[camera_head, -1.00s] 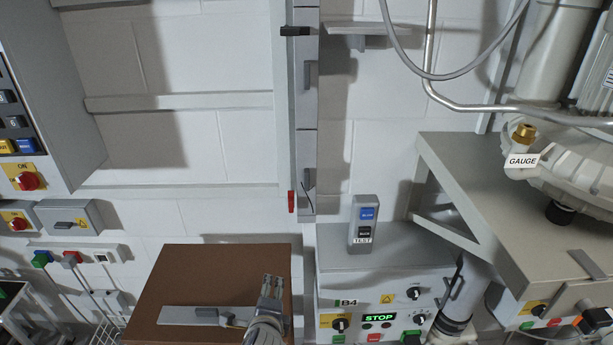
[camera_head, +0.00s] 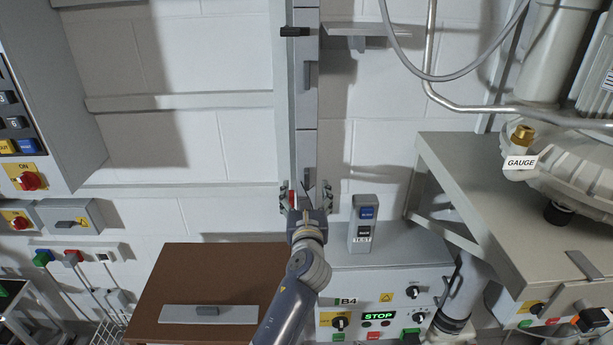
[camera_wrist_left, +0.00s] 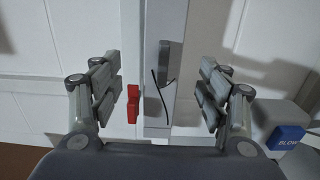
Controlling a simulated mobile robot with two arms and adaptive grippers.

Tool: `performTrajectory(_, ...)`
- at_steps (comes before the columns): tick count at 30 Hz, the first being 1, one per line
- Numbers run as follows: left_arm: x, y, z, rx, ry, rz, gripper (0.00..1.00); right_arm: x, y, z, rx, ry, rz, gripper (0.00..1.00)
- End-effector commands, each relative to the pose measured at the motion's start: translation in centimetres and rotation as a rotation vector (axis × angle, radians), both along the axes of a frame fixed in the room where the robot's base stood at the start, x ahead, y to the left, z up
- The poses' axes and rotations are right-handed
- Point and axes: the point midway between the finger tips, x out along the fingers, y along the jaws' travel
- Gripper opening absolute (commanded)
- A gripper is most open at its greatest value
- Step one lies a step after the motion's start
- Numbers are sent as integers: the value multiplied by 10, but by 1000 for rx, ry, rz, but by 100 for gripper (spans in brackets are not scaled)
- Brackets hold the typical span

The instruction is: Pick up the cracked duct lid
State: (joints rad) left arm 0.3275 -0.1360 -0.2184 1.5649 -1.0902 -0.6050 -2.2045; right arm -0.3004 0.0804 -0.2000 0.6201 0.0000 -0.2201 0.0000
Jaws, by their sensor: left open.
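A vertical grey duct runs down the wall, covered by lid sections with small handles. The lowest section in view, the cracked duct lid (camera_wrist_left: 157,75), has dark jagged lines near a grey handle in the left wrist view. My right gripper is not in view.
A red piece (camera_wrist_left: 133,103) sits on the frame post just left of the lid. A grey box with a blue button (camera_head: 363,225) stands close on the right. A flat grey plate with a handle (camera_head: 235,314) lies on the brown table (camera_head: 215,265).

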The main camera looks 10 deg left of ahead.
Motion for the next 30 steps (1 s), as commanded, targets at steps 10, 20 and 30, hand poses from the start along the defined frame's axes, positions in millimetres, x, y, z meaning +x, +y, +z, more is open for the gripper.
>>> performTrajectory(10,24,4,-2,-3,1,0,69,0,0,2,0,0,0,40)
performTrajectory(20,57,11,-4,-3,0,0,69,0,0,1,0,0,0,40)
performTrajectory(30,59,12,-5,-4,0,0,58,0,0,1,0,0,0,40)
